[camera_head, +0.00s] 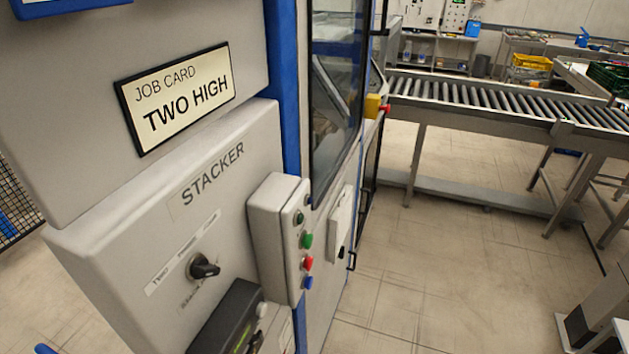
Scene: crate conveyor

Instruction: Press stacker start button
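The stacker cabinet (110,260) is a grey housing labelled STACKER, close in front of me at the left. A narrow button box (270,226) is fixed on its right side and seen at a slant. Its edge face carries a small dark element (299,218) at the top, then a green button (307,240), a red button (307,263) and a blue button (309,283). I cannot read any labels beside them. A black selector knob (204,268) sits left of the box. Neither of my grippers can be made out in this view.
A job card (178,97) reads TWO HIGH. A yellow box with a red button (376,106) juts out beside the dark glazed door (335,90). A roller conveyor (480,98) runs across behind. The tiled floor right of the cabinet is mostly free.

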